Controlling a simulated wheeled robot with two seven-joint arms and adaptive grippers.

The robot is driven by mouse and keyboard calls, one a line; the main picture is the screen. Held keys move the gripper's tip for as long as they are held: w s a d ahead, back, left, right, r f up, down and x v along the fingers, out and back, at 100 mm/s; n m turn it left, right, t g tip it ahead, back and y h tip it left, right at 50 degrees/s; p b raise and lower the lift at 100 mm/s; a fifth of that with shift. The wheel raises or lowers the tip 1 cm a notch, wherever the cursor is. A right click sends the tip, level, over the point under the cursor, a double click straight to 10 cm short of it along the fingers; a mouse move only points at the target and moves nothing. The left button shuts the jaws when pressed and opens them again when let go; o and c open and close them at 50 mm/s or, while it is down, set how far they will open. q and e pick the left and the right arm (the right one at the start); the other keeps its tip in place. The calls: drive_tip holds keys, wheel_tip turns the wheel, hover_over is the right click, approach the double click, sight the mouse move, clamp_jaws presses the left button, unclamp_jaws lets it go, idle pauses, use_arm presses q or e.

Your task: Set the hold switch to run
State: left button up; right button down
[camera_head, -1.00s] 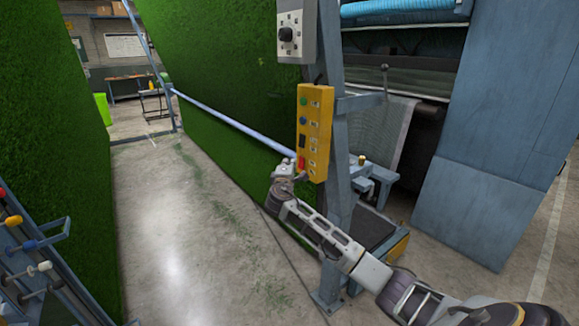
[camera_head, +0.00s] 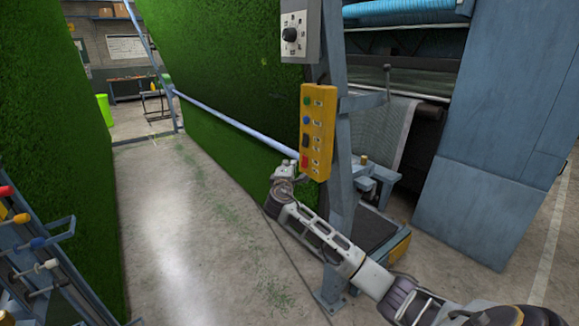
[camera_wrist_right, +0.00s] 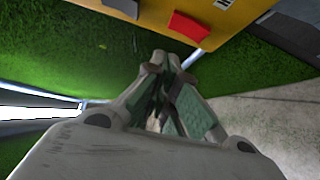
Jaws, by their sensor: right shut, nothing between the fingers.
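The yellow control box (camera_head: 318,130) hangs on a grey-blue post. It has a green button, a blue button, a black switch (camera_head: 304,141) and a red switch (camera_head: 305,161) at the bottom. I cannot read its labels or tell which is the hold switch. My right gripper (camera_head: 285,170) is shut and empty, just left of the box's lower end. In the right wrist view, its fingertips (camera_wrist_right: 167,58) are together below the red switch (camera_wrist_right: 188,26), apparently apart from it. My left gripper is not in view.
A grey box with a black rotary knob (camera_head: 290,34) is above the yellow box. A pale blue rail (camera_head: 235,124) runs along the green turf wall behind my right gripper. A blue machine cabinet (camera_head: 490,140) stands at right.

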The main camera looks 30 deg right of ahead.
drive_tip(key=b+v, duration=0.1)
drive_tip(key=v, duration=0.7)
drive_tip(key=shift+r, duration=0.5)
idle(0.4)
